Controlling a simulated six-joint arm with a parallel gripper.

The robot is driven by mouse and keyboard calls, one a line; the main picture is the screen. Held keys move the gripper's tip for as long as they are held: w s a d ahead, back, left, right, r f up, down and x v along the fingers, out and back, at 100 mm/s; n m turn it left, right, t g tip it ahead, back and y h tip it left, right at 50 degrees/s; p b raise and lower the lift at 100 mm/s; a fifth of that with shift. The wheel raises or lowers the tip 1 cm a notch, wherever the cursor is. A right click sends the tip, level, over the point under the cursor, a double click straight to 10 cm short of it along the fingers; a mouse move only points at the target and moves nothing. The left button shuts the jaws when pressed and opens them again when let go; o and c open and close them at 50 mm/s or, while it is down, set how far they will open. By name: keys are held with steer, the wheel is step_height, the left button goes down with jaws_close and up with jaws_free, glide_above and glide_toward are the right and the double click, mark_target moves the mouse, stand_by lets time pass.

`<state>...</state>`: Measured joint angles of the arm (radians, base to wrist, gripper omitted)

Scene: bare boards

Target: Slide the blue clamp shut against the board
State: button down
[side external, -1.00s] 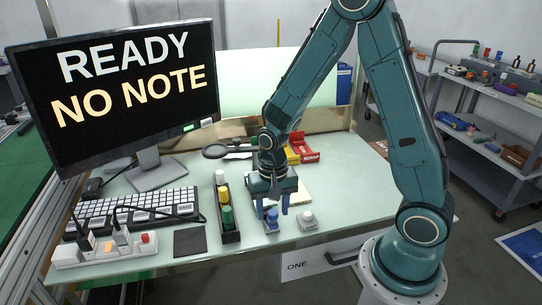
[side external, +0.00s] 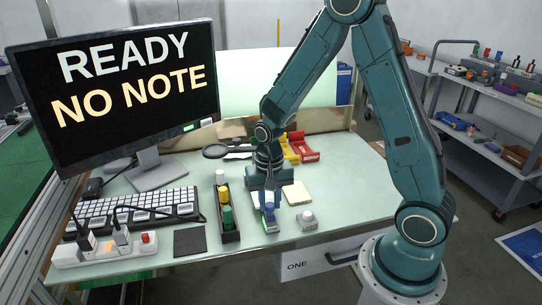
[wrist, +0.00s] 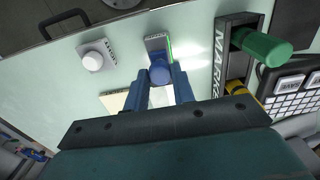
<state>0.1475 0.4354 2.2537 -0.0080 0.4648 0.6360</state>
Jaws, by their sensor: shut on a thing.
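A blue knob (wrist: 160,71) stands on a small grey base (wrist: 156,43) with a lit green strip along one side. In the side view this base (side external: 270,227) lies near the front edge of the table, right of the marker tray. My gripper (wrist: 162,80) has its two blue fingers on either side of the knob and is shut on it. In the side view my gripper (side external: 268,203) points down over the base, and the fingers partly hide the knob. I cannot make out a separate board that the clamp meets.
A similar block with a white knob (side external: 307,216) stands to the right. A cream pad (side external: 298,193) lies behind it. The black marker tray (side external: 230,236) is close on the left, beside a keyboard (side external: 140,210). The table's right side is clear.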

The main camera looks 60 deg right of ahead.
mark_target(270, 203)
steer(key=shift+w+d, duration=0.3)
steer(key=c, duration=1.4)
jaws_free()
steer(key=shift+c, duration=0.2)
steer(key=shift+o, duration=1.4)
steer(key=shift+s+a, duration=0.1)
steer(key=shift+r, duration=0.2)
step_height(270, 203, up, 14)
steer(key=shift+f, duration=0.25)
steer(key=shift+r, duration=0.1)
steer(key=s+a+r+n+t, duration=0.2)
steer(key=s+r+n+t, duration=0.1)
steer(key=s, duration=0.5)
steer(key=s+a+r+n+t, duration=0.2)
steer(key=s+a+r+n, duration=0.1)
steer(key=s+r+n, duration=0.3)
steer(key=shift+s+t, duration=0.4)
steer(key=shift+s, duration=0.8)
